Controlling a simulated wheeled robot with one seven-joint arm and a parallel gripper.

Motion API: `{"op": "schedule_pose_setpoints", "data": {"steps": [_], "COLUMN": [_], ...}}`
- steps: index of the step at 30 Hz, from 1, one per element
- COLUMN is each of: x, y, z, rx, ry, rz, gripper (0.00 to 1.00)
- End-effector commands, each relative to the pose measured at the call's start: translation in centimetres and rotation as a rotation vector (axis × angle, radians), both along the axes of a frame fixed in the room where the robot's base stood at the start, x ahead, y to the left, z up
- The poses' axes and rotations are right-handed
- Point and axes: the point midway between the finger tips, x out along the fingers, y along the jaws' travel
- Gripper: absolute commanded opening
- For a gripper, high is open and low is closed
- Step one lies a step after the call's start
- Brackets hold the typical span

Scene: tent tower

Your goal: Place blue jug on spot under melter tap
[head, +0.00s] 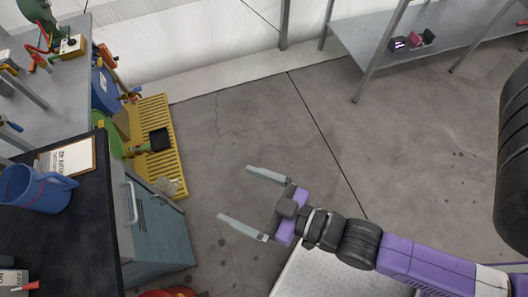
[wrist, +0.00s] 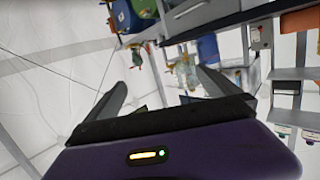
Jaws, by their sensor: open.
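The blue jug (head: 38,190) stands upright on a dark worktop (head: 88,235) at the left edge of the head view. Its handle points right, toward the worktop's edge. My gripper (head: 234,192) is open and empty, above the grey floor, well to the right of the jug and apart from it. The open fingers also show in the wrist view (wrist: 161,77), with nothing between them. A blue shape (wrist: 208,50) stands beyond them there; I cannot tell whether it is the jug. I cannot make out the melter tap or the spot under it.
A clipboard (head: 70,158) lies behind the jug on the worktop. A teal cabinet (head: 155,235) is below its right edge. A yellow slatted pallet (head: 160,130) with drums lies behind. A metal shelf (head: 440,40) stands at back right. The floor (head: 250,120) between is clear.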

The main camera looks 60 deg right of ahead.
Motion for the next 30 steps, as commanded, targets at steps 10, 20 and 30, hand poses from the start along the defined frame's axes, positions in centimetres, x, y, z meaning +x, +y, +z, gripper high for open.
{"op": "schedule_pose_setpoints", "data": {"steps": [10,20,30], "x": [-9.2,-10.3,-10.2], "y": [-4.2,-4.7,-4.6], "z": [5.1,6.2,6.2], "rx": [-0.048,-0.054,-0.054], "ry": [0.076,0.084,0.084], "rz": [-0.083,-0.092,-0.091], "gripper": [1.0,1.0,1.0]}}
